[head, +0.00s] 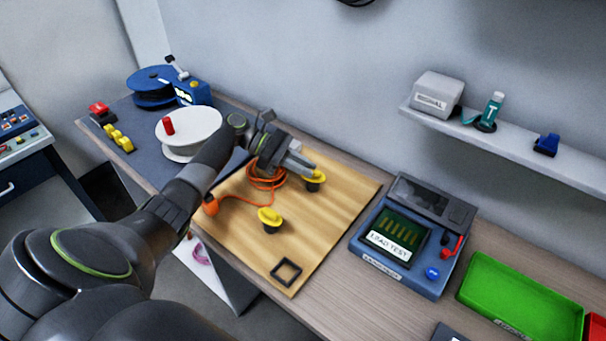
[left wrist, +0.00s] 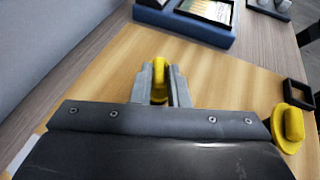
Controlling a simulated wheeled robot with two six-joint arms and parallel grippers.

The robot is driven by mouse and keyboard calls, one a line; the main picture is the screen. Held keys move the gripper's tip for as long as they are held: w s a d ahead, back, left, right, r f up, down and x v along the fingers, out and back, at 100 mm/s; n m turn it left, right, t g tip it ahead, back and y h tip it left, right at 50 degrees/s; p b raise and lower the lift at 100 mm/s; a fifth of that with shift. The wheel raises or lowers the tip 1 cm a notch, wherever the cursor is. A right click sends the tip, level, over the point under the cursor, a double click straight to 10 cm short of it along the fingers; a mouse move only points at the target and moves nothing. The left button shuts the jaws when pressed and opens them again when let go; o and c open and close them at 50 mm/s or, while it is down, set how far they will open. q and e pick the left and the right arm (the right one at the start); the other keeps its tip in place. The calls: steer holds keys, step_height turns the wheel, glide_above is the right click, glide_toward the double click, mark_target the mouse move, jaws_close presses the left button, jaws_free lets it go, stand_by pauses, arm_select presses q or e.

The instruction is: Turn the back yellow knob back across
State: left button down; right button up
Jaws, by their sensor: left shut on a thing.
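Two yellow knobs stand on a light wooden board (head: 335,215). The back yellow knob (head: 315,183) is near the board's far edge, and my left gripper (head: 308,170) is at it. In the left wrist view, the fingers of the left gripper (left wrist: 160,88) are shut on the raised grip of the back yellow knob (left wrist: 160,72), one finger on each side. The front yellow knob (head: 269,217) is nearer the front edge, apart from the gripper. It also shows at the right of the left wrist view (left wrist: 292,124). My right gripper is not in view.
An orange cable (head: 262,182) lies coiled on the board under my left arm. A black square frame (head: 286,271) lies at the board's front corner. A lead tester (head: 408,240) and a green tray (head: 520,300) stand to the right. A shelf (head: 540,155) hangs behind.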

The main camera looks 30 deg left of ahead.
arm_select(q)
steer(key=shift+w+f+m+g+b, duration=0.1)
steer(key=shift+w+m+g+b, duration=0.15)
steer(key=shift+m+g+b, duration=0.8)
steer(key=shift+w+m+g+b, duration=0.2)
steer(key=shift+m+g+b, duration=0.65)
steer(key=shift+g, duration=0.4)
steer(key=c, duration=1.4)
jaws_free()
